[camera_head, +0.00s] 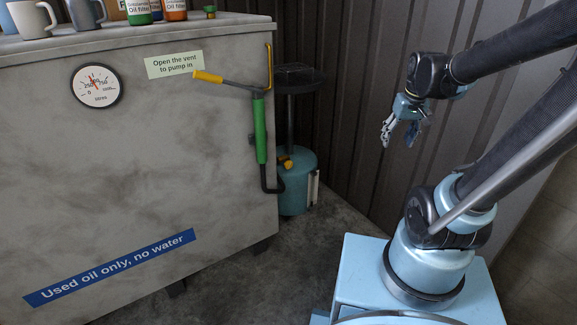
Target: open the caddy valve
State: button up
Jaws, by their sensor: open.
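The caddy (297,190) is a teal drum on the floor, just right of the grey tank, with a dark dish (297,78) on a post above it. A small yellow-orange part (286,162) sits on top of the drum and looks like its valve; its exact position is too small to tell. A black hose partly covers the drum's left side. My gripper (389,138) is open and empty, raised in the air to the right of the caddy, fingers pointing down and left, apart from everything.
The grey tank (150,150) fills the left, with a gauge (97,86), a green hand pump (260,130) with yellow-gripped handle (208,76), and mugs and bottles on top. A corrugated wall (350,110) stands behind. Floor (310,250) before the caddy is clear.

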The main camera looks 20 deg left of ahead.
jog(key=w+a+f+n, duration=0.1)
jog(key=w+a+n, duration=0.1)
jog(key=w+a, duration=0.75)
jog(key=n+y, duration=0.2)
jog(key=n, duration=0.2)
send_over(290, 163)
jog(key=s+d, duration=0.4)
jog(key=d, duration=0.1)
notch_tip(290, 163, down, 18)
jog(key=x, duration=1.1)
jog(key=a+x, duration=0.1)
jog(key=x, duration=0.4)
jog(key=shift+f, duration=0.15)
